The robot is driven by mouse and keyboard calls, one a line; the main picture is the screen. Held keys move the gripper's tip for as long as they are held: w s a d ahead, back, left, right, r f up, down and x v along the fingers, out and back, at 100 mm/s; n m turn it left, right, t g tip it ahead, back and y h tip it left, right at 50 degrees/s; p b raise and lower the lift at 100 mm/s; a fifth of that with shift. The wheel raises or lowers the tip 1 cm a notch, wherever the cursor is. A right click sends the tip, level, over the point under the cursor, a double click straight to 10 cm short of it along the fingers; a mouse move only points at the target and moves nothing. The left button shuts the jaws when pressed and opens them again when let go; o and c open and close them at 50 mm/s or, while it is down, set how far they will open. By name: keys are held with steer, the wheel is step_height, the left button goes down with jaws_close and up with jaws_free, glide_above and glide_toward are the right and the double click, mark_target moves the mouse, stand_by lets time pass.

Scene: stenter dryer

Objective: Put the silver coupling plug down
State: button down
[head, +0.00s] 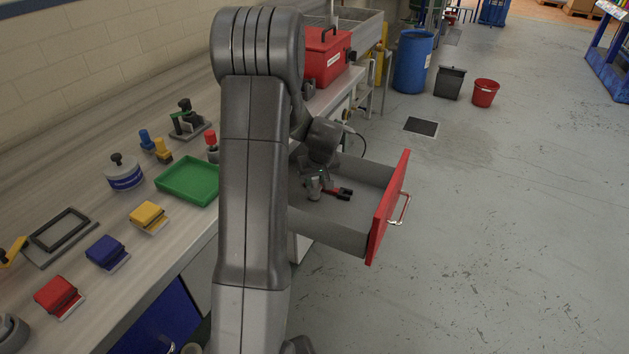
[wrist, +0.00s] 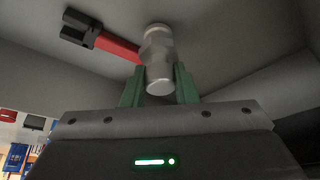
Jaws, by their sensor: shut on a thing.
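The silver coupling plug (wrist: 158,58) is a short stepped metal cylinder between the green fingers of my gripper (wrist: 158,88) in the wrist view. My gripper is shut on it. In the head view, my gripper (head: 316,178) reaches down into an open drawer, with the plug (head: 314,190) showing small and pale beneath it. The drawer has grey inner walls and a red front (head: 389,207). I cannot tell whether the plug touches the drawer floor.
A tool with red and black handles (head: 339,193) lies in the drawer close beside the plug; it also shows in the wrist view (wrist: 118,46). The drawer floor toward the red front is bare. The bench at left holds a green tray (head: 188,181) and several coloured blocks.

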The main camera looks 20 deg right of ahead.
steer(key=shift+f, duration=0.35)
steer(key=c, duration=1.1)
jaws_free()
steer(key=shift+c, duration=0.2)
steer(key=shift+r, duration=0.1)
steer(key=shift+r, duration=0.2)
steer(key=v, duration=1.1)
steer(key=shift+s+r+p, duration=0.15)
steer(key=shift+r+p, duration=0.15)
steer(key=shift+p, duration=0.1)
